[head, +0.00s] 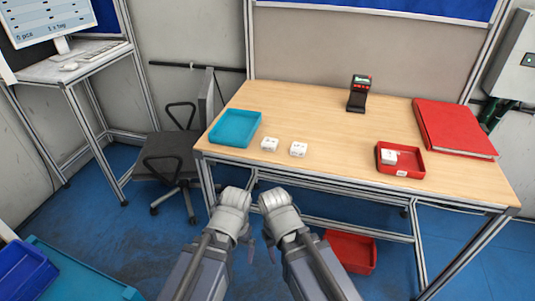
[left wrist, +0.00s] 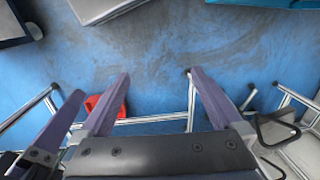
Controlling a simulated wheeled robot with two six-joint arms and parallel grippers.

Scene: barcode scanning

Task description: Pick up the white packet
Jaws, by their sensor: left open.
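Two small white packets lie on the wooden table, the left one (head: 269,145) and the right one (head: 299,149), just right of the teal tray. A third white packet (head: 389,156) lies in the red tray. My left gripper (left wrist: 158,74) is open and empty in the left wrist view, its purple fingers over the blue floor. In the head view my left gripper (head: 250,252) hangs in front of the table, apart from the packets. My right gripper (head: 270,250) hangs beside it, mostly hidden by its wrist, so its opening does not show.
The teal tray (head: 236,128) is at the table's left end. A black scanner (head: 359,94) stands at the back. The red tray (head: 412,171) and a red binder (head: 452,127) lie to the right. A red bin (head: 350,252) is under the table. The middle tabletop is clear.

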